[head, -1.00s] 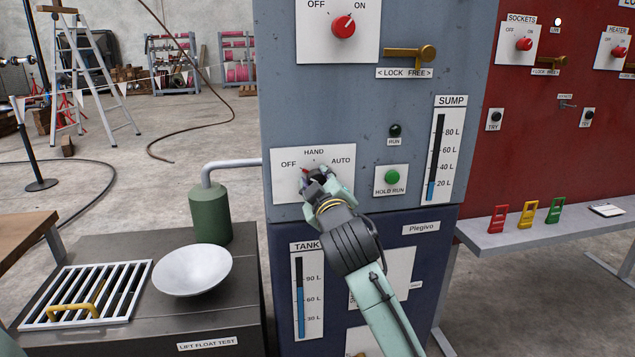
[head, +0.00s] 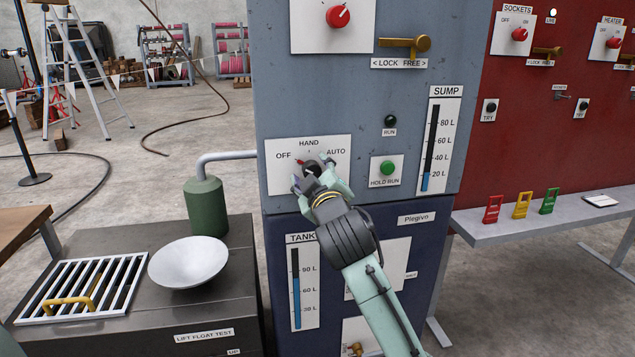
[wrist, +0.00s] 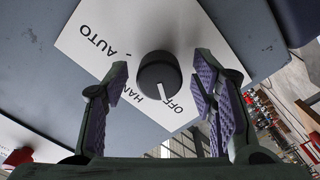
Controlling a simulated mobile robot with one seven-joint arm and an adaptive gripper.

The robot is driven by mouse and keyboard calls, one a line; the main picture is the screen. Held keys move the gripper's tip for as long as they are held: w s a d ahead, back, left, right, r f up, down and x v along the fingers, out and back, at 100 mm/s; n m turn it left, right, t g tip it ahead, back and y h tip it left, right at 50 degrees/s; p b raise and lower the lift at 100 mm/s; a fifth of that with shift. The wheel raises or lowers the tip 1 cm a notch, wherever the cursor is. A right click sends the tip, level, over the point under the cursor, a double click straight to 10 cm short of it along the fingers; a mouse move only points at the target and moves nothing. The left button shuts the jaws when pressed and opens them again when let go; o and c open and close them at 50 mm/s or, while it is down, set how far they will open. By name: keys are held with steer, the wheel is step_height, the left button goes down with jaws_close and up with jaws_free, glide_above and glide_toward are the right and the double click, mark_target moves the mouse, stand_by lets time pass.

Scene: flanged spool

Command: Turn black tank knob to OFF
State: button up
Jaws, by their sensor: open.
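The black knob (wrist: 158,75) sits on a white plate (wrist: 85,40) marked OFF, HAND and AUTO. In the wrist view its white pointer line aims at the OFF label. In the head view the knob (head: 312,167) shows partly behind my fingers, and the plate (head: 275,175) is on the grey cabinet. My gripper (head: 316,176) is open in front of the knob. In the wrist view my gripper (wrist: 160,64) has one finger on each side of the knob, with gaps between them and it.
A HOLD RUN plate with a green button (head: 387,168) is right of the knob plate. A brass lock handle (head: 405,44) juts out above. A green cylinder (head: 206,205) with a grey pipe and a white bowl (head: 188,262) stand at left.

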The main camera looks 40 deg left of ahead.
steer(key=v, duration=1.1)
steer(key=shift+s+d, duration=0.1)
